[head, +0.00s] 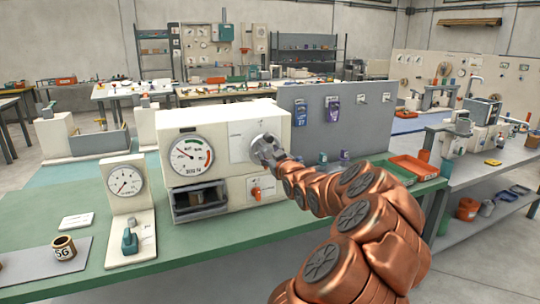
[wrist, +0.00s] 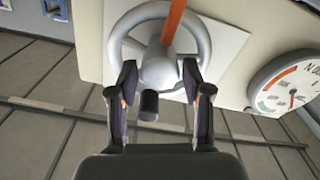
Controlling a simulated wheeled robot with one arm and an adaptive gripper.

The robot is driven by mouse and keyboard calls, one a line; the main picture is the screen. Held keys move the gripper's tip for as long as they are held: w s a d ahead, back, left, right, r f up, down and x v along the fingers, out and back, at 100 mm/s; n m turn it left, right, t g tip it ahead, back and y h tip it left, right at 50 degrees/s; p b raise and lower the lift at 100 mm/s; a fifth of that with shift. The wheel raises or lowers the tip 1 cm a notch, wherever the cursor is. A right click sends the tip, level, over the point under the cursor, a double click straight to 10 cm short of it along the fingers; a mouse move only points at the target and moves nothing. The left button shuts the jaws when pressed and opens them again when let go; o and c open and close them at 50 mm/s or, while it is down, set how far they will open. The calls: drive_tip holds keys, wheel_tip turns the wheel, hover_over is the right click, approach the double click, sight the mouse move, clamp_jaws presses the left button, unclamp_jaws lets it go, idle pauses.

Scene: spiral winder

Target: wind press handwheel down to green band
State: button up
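The cream press (head: 226,125) stands on the green bench. Its round gauge (head: 189,156) has a green band at the top and a red band at the right; the needle points to the upper left, outside the green. The gauge also shows in the wrist view (wrist: 288,90). The grey handwheel (head: 258,146) is mostly behind my gripper (head: 270,156). In the wrist view the handwheel (wrist: 204,45) has an orange stripe (wrist: 174,18) and a dark knob (wrist: 149,104). My gripper (wrist: 160,82) is open, its fingers either side of the hub and knob; contact is unclear.
An orange switch (head: 256,193) sits below the handwheel on the press front. A smaller gauge stand (head: 125,182) is at the left, with a cup marked 56 (head: 64,248) nearby. A grey panel (head: 345,115) and an orange tray (head: 413,167) are at the right.

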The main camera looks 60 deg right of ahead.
drive_tip(key=c, duration=0.7)
drive_tip(key=shift+c, duration=0.2)
drive_tip(key=shift+r+m+p, duration=0.1)
drive_tip(key=shift+m+p, duration=0.75)
drive_tip(key=shift+m, duration=0.15)
drive_tip(key=shift+m+p, duration=0.75)
drive_tip(key=shift+m, duration=1.05)
drive_tip(key=o, duration=1.1)
drive_tip(key=shift+o, duration=0.2)
